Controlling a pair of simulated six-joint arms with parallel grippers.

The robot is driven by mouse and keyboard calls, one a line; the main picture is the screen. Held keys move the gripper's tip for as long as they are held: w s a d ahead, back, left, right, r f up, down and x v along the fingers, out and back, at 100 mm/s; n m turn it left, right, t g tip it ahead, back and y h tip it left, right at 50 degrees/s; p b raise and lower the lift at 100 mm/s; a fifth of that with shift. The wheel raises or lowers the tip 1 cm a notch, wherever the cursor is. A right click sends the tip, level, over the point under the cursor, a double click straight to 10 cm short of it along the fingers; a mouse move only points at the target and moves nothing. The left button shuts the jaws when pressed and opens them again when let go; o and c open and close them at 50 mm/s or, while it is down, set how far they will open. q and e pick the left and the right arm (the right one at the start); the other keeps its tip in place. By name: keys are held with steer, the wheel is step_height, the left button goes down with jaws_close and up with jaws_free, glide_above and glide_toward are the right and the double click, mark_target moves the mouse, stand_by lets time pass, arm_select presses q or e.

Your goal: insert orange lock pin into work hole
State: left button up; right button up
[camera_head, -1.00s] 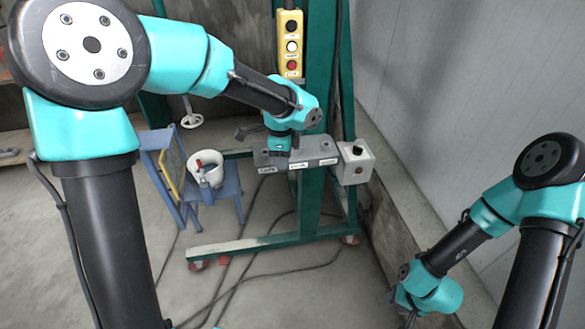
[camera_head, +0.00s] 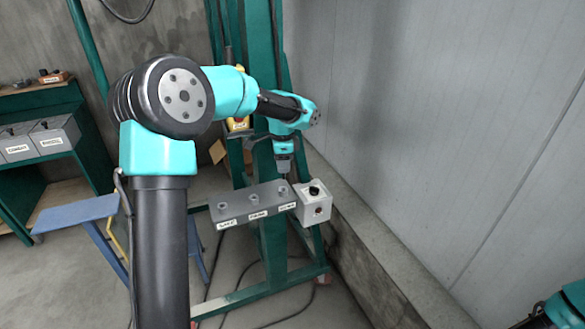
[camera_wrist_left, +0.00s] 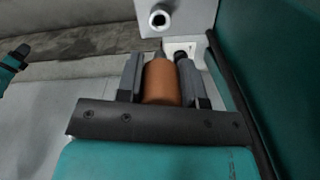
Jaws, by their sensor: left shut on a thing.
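My left gripper (camera_head: 284,172) points down just above the right end of a grey block (camera_head: 240,207). In the left wrist view its two fingers (camera_wrist_left: 160,85) are shut on the orange lock pin (camera_wrist_left: 162,82). In the head view the orange pin is mostly hidden by the gripper. The block has several round seats on top and white labels on its front, too small to read surely. The gripper is over the right seat; I cannot tell whether the pin's tip is in a hole. Part of my right arm (camera_head: 570,303) shows at the lower right corner; its jaws are unclear.
A green post (camera_head: 270,240) rises behind.

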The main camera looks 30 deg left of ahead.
arm_select(q)
steer(key=shift+f, duration=0.15)
steer(key=shift+f, duration=2.75)
steer(key=shift+f, duration=1.7)
steer(key=o, duration=1)
step_height(320, 180, up, 17)
steer(key=shift+r, duration=0.15)
stand_by(0.9)
